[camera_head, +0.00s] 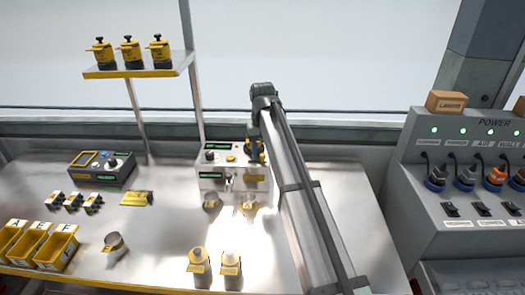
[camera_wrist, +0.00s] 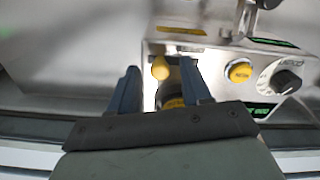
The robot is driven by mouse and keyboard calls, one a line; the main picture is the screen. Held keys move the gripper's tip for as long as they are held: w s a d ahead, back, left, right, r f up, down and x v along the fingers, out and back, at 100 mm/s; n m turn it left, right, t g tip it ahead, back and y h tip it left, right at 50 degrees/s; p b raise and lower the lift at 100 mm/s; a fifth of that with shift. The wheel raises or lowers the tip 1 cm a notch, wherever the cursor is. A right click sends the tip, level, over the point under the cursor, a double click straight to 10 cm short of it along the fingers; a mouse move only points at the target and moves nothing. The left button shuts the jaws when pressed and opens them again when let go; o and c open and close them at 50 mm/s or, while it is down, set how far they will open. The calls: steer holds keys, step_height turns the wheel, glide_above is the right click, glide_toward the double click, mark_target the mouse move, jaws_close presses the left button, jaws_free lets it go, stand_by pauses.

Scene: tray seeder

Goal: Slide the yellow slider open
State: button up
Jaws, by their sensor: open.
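My gripper (camera_wrist: 160,72) is open in the wrist view, its two blue-grey fingers apart. A small rounded yellow tab (camera_wrist: 160,68), which looks like the yellow slider, shows between the fingertips; I cannot tell whether either finger touches it. A dark round part with yellow on it (camera_wrist: 174,101) is behind the tab, partly hidden by the gripper. In the head view my gripper (camera_head: 253,148) is at the right end of the grey-white seeder box (camera_head: 213,184), beside a yellow part (camera_head: 261,152). The arm hides some of that end.
The box carries a yellow button (camera_wrist: 239,71) and a black knob (camera_wrist: 286,82). Two yellow-topped bottles (camera_head: 199,268) stand in front. Yellow bins (camera_head: 57,248) and a control unit (camera_head: 101,169) are left. A shelf (camera_head: 130,72) holds yellow-and-black containers. A power panel (camera_head: 470,200) is right.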

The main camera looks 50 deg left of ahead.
steer(key=shift+c, duration=0.3)
jaws_close()
steer(key=shift+s+a, duration=1.45)
steer(key=shift+o, duration=0.3)
jaws_free()
step_height(320, 180, up, 14)
steer(key=shift+f, duration=0.1)
